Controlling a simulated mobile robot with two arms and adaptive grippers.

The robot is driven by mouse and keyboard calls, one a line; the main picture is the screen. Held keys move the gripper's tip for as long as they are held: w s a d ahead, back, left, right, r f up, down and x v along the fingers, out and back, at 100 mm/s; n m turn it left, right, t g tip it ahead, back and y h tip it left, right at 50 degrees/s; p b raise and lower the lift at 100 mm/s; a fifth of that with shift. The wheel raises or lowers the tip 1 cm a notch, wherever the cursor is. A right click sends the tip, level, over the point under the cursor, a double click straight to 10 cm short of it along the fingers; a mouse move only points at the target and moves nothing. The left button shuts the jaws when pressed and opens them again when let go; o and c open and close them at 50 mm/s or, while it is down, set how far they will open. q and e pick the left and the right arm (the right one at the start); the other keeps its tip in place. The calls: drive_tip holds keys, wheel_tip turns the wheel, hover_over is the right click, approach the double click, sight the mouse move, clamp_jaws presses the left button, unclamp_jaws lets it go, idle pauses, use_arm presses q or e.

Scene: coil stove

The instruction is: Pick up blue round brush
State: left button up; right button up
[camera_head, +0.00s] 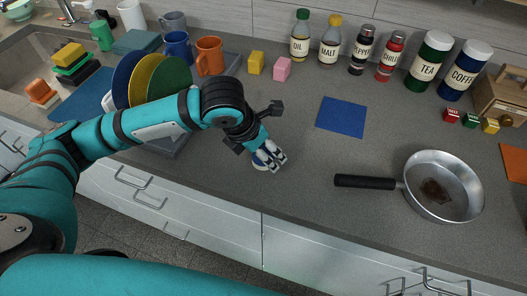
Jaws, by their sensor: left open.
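The blue round brush (258,164) is on the grey counter near its front edge. It shows as a small blue and white patch just left of my left gripper's fingers, which hide much of it. My left gripper (274,161) is open and points down over the brush. I cannot tell whether the fingers touch it. My right gripper is not in view.
A dish rack with blue, yellow and green plates (170,80) stands left, beside an orange mug (209,56). A blue mat (342,117) and a frying pan (443,187) are to the right. Bottles and canisters (429,61) line the back. Counter between is clear.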

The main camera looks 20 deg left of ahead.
use_arm(q)
drive_tip(key=shift+w+d+f, duration=0.1)
drive_tip(key=shift+w+f, duration=0.1)
drive_tip(key=shift+f, duration=0.4)
drive_tip(key=c, duration=1.2)
wheel_tip(320, 180, up, 10)
drive_tip(key=shift+r, duration=0.1)
